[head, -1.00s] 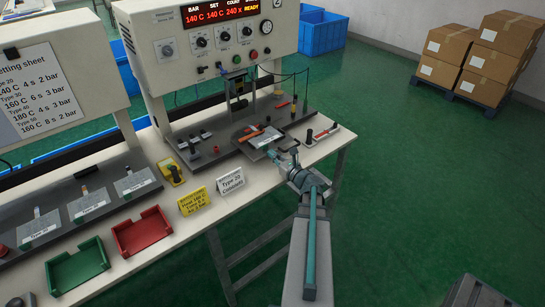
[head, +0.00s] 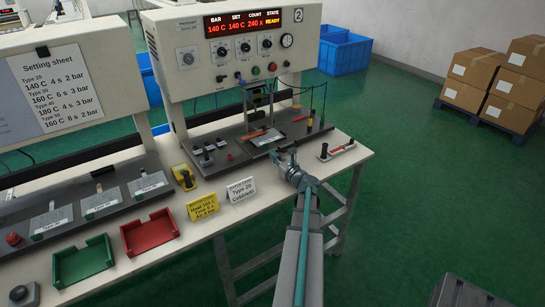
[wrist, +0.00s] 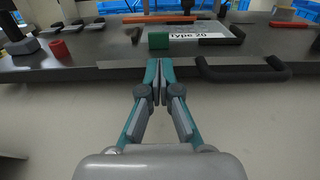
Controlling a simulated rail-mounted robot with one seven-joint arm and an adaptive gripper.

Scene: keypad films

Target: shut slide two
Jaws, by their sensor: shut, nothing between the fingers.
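Slide two, a dark plate (head: 262,147) with a pale sheet (head: 268,139) on it, sits at the press marked 2. In the wrist view the sheet has a "Type 20" label (wrist: 190,36). An orange-red bar (head: 261,136) lies behind it. My gripper (head: 277,155) is shut and empty, low at the front of the slide. In the wrist view its closed fingertips (wrist: 158,74) point at a small green block (wrist: 158,41); I cannot tell if they touch anything. A black handle (wrist: 242,70) shows to the right of the fingertips.
The press (head: 226,60) with its display stands behind the slide. A red button (head: 229,157) and small blocks are to the left. A red-handled tool (head: 337,149) lies to the right.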

